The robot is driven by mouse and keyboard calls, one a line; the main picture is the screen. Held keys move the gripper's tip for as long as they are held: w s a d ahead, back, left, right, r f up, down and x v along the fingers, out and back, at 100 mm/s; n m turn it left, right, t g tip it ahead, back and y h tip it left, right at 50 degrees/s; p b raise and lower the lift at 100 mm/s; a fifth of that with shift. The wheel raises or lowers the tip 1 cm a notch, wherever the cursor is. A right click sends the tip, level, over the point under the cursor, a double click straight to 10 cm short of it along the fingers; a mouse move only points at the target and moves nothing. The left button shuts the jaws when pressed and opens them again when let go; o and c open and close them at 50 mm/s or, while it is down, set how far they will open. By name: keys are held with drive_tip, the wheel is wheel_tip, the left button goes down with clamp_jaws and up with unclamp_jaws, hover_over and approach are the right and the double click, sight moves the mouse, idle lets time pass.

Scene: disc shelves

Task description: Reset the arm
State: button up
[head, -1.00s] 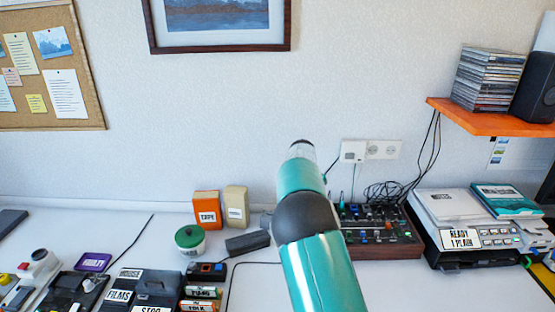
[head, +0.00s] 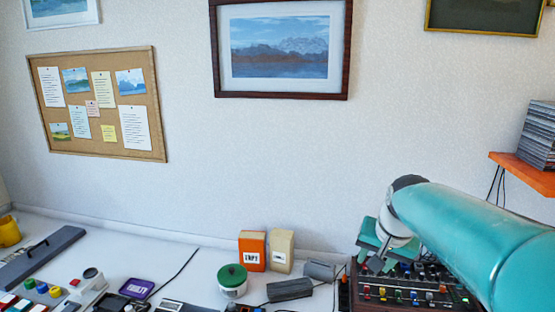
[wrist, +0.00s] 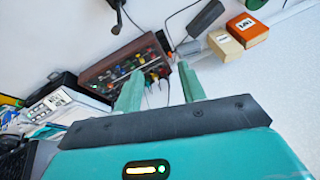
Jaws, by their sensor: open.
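My teal arm reaches in from the right edge of the head view and bends down at a grey and white joint. The mixer board (head: 412,290), dark with coloured knobs and wooden sides, lies beyond the fingers and also shows in the wrist view (wrist: 118,66). In the head view, my arm and gripper hide part of it.
An orange box (head: 252,251), a cream box (head: 281,252) and a green-lidded tub (head: 232,282) stand left of the mixer. A dark block (head: 289,290) lies before them. An orange shelf (head: 525,174) juts out at right.

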drive_tip(key=s+a+f+n, duration=0.1)
drive_tip(key=s+a+n, duration=0.1)
drive_tip(key=s, duration=0.8)
drive_tip(key=s+a+f+n+t, duration=0.1)
drive_tip(key=s+a+f+n, duration=0.1)
drive_tip(key=s, duration=0.8)
drive_tip(key=shift+a+f+n, duration=0.15)
drive_tip(key=shift+a+n, duration=0.25)
drive_tip(key=shift+a, duration=0.3)
